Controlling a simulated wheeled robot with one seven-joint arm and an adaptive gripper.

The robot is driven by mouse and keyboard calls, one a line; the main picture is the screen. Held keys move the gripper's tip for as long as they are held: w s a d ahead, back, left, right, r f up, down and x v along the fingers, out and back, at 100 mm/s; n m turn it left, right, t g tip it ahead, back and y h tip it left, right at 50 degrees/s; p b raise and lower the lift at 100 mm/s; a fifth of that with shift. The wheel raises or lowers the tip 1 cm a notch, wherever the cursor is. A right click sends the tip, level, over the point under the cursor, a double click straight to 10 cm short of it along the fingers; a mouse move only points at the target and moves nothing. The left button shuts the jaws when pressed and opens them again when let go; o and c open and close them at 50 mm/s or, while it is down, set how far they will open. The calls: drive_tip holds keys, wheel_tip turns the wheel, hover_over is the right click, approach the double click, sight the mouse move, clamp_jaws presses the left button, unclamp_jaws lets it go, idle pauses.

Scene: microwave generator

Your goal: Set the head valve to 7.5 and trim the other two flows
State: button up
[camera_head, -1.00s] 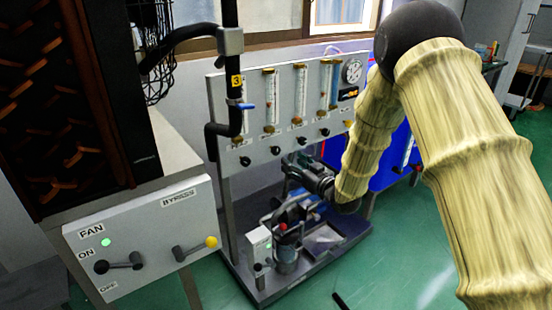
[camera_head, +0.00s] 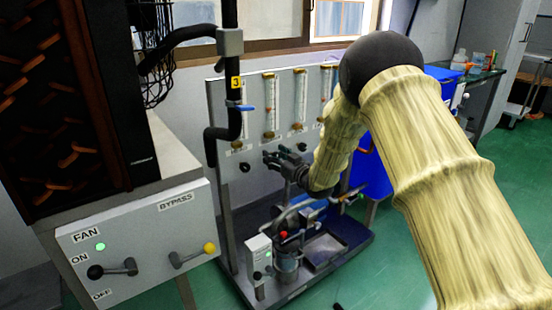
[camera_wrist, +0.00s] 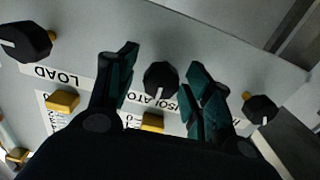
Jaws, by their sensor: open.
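The flow panel (camera_head: 232,93) is upright in the head view, with several clear tube flow meters (camera_head: 270,105) above a row of black knobs. My gripper (camera_head: 271,158) is in front of its lower part, and the arm hides the panel's right side. In the wrist view my gripper (camera_wrist: 163,57) is open, with a black knob (camera_wrist: 160,80) between its spread fingers. I cannot tell whether they touch it. A label partly reading "ISOLATO" is behind it. Another black knob (camera_wrist: 25,41) is left, near "LOAD", and a third (camera_wrist: 260,109) is right. The flow readings are too small to read.
A fan and bypass box (camera_head: 140,240) with two levers stands at the front left. A black pipe with a blue-handled valve (camera_head: 246,108) runs down the panel's left side. A pump skid (camera_head: 290,265) is below. Green floor is clear at the right.

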drive_tip(key=c, duration=1)
drive_tip(key=shift+r+p, duration=0.1)
drive_tip(key=shift+p, duration=0.35)
drive_tip(key=shift+n, duration=0.3)
drive_tip(key=o, duration=1)
drive_tip(key=v, duration=1.2)
